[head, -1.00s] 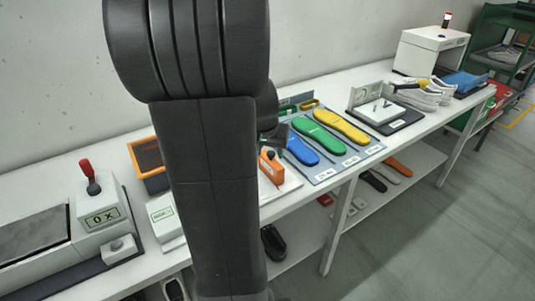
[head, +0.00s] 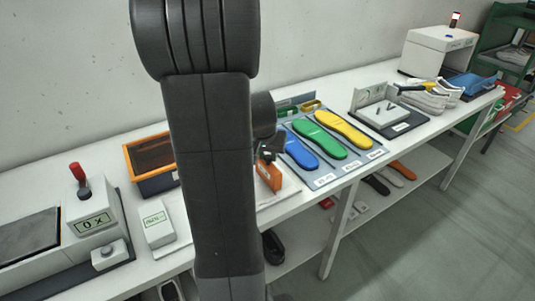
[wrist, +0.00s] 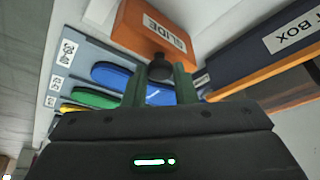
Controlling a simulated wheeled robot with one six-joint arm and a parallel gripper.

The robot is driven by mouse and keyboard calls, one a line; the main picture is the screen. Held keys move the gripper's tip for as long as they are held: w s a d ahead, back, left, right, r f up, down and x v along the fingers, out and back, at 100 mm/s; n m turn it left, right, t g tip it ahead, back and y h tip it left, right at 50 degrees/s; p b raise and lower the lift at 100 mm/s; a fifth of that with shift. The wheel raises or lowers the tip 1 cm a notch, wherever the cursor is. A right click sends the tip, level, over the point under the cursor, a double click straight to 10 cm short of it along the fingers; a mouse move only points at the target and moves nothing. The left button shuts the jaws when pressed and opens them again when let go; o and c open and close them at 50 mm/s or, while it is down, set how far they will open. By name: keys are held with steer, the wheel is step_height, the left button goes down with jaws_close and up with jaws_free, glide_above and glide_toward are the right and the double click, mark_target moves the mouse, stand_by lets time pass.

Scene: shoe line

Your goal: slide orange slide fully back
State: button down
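The orange slide (head: 269,176) is a block lettered SLIDE on a white base on the bench, partly hidden behind my arm in the head view. In the wrist view the orange slide (wrist: 130,22) is close ahead, with a dark round knob (wrist: 159,68) on its near face. My gripper (wrist: 161,72) has its two green fingers apart, one on each side of the knob. A gap shows between the knob and the fingers; I cannot tell whether either touches it. In the head view my gripper (head: 268,155) is small and dark at the slide.
Blue (head: 301,150), green (head: 320,139) and yellow (head: 344,130) insoles lie on a grey board right of the slide. A dark box with an orange rim (head: 132,164) stands to the left; its labelled side (wrist: 245,50) is close to the slide in the wrist view.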

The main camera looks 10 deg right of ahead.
steer(key=d, duration=0.1)
steer(key=w+d, duration=0.1)
steer(key=d+p, duration=0.1)
steer(key=d, duration=0.1)
steer(key=shift+w, duration=0.3)
steer(key=c, duration=1.5)
jaws_free()
steer(key=shift+c, duration=0.2)
steer(key=o, duration=0.4)
steer(key=shift+d, duration=0.25)
steer(key=shift+a+r, duration=0.1)
steer(key=v, duration=1.3)
steer(key=shift+s+r+b, duration=0.1)
steer(key=shift+r+b, duration=0.2)
steer(key=shift+r, duration=0.05)
steer(key=shift+f, duration=0.1)
